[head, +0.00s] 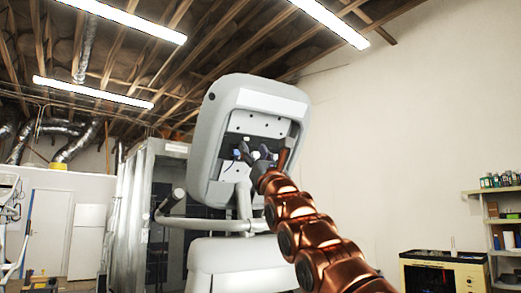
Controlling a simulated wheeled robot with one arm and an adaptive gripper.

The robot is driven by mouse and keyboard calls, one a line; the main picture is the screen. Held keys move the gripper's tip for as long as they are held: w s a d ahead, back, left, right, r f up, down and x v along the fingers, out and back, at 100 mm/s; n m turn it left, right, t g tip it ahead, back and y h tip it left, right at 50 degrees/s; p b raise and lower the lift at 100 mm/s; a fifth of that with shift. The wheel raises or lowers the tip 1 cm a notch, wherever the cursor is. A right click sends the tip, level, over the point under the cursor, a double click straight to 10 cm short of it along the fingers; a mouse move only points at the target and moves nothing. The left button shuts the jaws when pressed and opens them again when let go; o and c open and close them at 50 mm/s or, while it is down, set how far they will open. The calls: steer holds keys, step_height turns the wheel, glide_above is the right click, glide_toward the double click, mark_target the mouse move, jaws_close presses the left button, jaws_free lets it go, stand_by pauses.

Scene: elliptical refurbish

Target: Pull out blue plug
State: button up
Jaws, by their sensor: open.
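The grey elliptical console (213,132) faces me with an open recess in its back, where several small connectors sit in a row. A small bluish piece at the left of the row looks like the blue plug (236,154). It is tiny, and I cannot tell for sure which connector is the blue one. My gripper (254,154) is at the end of the copper-coloured arm, in front of the recess near the connectors. Its dark fingers look apart, with nothing visibly held. The gripper and arm hide part of the recess; I cannot tell whether a finger touches a plug.
The console stands on a light grey mast with a handlebar (205,224) below and left. A white body (232,258) is underneath. A shelf (497,235) and a cream-coloured cabinet (443,270) stand at the far right. The space beside the console on the right looks clear.

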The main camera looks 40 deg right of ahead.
steer(key=shift+s+a+r, duration=0.1)
steer(key=shift+s+a, duration=0.1)
steer(key=shift+s, duration=1.25)
steer(key=shift+s, duration=0.1)
